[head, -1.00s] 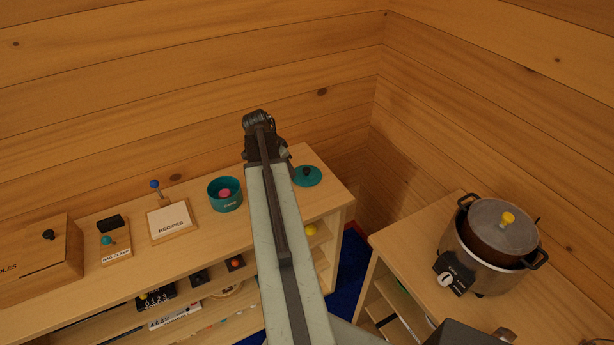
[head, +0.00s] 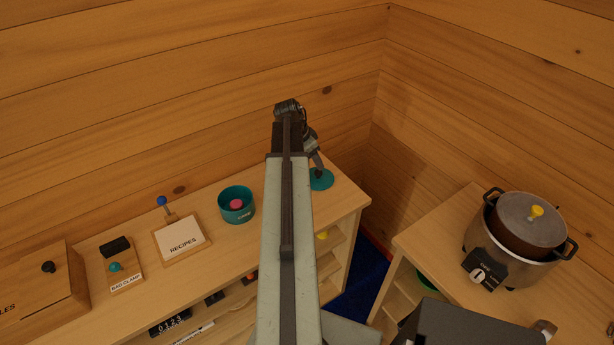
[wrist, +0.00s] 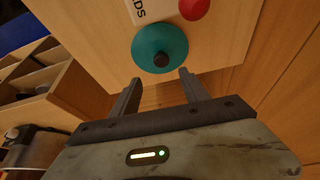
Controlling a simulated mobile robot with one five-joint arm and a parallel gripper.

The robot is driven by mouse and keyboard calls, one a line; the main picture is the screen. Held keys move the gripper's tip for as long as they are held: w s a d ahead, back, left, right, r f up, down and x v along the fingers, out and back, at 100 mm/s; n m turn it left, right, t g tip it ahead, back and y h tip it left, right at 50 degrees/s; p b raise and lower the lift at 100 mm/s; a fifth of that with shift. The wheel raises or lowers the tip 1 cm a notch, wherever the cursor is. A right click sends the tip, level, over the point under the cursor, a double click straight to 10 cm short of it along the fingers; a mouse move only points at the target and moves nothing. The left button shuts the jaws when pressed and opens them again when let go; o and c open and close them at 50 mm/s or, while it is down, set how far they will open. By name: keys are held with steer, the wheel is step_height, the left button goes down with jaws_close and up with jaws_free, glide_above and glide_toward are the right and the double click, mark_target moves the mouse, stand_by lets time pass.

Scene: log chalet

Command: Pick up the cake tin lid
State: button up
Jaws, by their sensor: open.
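The cake tin lid is a flat teal disc (head: 321,180) with a dark knob, lying near the right end of the wooden shelf top. In the wrist view the lid (wrist: 148,43) lies just beyond my fingertips, its black knob facing up. My gripper (wrist: 157,76) is open and empty, with the knob roughly in line with the gap between the fingers. In the head view my gripper (head: 316,165) is just above the lid and partly covers it. The round teal tin (head: 236,212) stands left of my arm, with something pink in it.
A recipes board (head: 183,240), a bag clamp board (head: 126,283) and a wooden box (head: 40,290) stand to the left. A cooker (head: 510,255) with a lidded pot stands on the right counter. Log walls rise close behind the shelf.

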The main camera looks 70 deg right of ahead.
mark_target(318, 172)
steer(key=f+b, duration=0.2)
steer(key=f, duration=0.1)
steer(key=shift+w+d+b, duration=0.1)
steer(key=shift+d+b, duration=0.25)
steer(key=shift+b, duration=0.05)
steer(key=b+x, duration=0.4)
steer(key=x, duration=0.1)
steer(key=shift+a+b, duration=0.15)
steer(key=shift+b, duration=0.2)
steer(key=shift+r, duration=0.2)
jaws_close()
